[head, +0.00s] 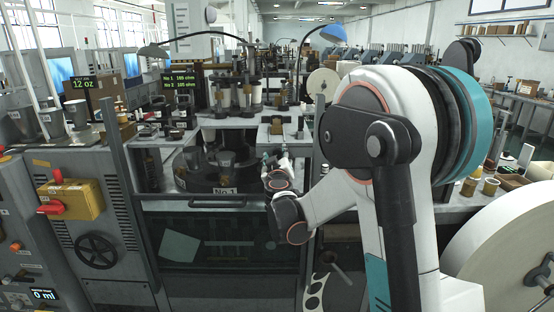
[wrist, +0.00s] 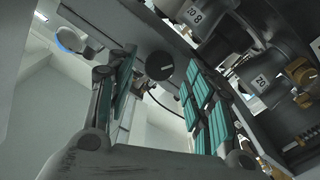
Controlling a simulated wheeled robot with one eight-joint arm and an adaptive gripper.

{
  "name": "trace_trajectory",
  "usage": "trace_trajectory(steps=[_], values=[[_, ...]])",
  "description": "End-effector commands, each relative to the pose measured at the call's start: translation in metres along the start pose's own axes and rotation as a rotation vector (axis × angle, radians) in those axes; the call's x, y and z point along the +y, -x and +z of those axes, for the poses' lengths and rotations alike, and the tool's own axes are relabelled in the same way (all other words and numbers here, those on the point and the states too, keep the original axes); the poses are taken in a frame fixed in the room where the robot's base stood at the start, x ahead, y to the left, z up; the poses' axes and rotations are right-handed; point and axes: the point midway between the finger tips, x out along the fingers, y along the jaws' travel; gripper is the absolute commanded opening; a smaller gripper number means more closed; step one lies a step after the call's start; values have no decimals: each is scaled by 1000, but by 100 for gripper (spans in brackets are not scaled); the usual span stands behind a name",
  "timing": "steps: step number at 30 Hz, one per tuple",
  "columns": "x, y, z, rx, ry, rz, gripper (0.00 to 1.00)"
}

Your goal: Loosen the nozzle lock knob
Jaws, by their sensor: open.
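My gripper (wrist: 157,78) is open, its two teal-padded fingers spread wide with nothing held between them. A round dark knob-like part (wrist: 160,66) shows between the fingertips in the wrist view, apart from both pads. I cannot tell for sure whether it is the nozzle lock knob. A brass-coloured knob (wrist: 300,72) shows at the right edge of the wrist view, outside the fingers. In the head view my gripper (head: 267,160) is small, at the front of the cup machine, right of the dark round turret (head: 208,178). No nozzle lock knob can be made out there.
The machine's front handle (head: 217,204) and upright post (head: 309,150) flank my gripper. A yellow box with a red knob (head: 72,200) is at left.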

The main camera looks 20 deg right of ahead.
Motion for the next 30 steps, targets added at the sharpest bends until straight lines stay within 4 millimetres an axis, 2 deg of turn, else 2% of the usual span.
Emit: trace_trajectory(steps=[6,15,17,21,30], values=[[0,-17,0,-1,0,1,48],[1,-19,0,0,0,1,48],[1,-19,0,0,0,1,36],[0,-19,0,0,0,1,5],[0,-19,0,0,12,0,4]])
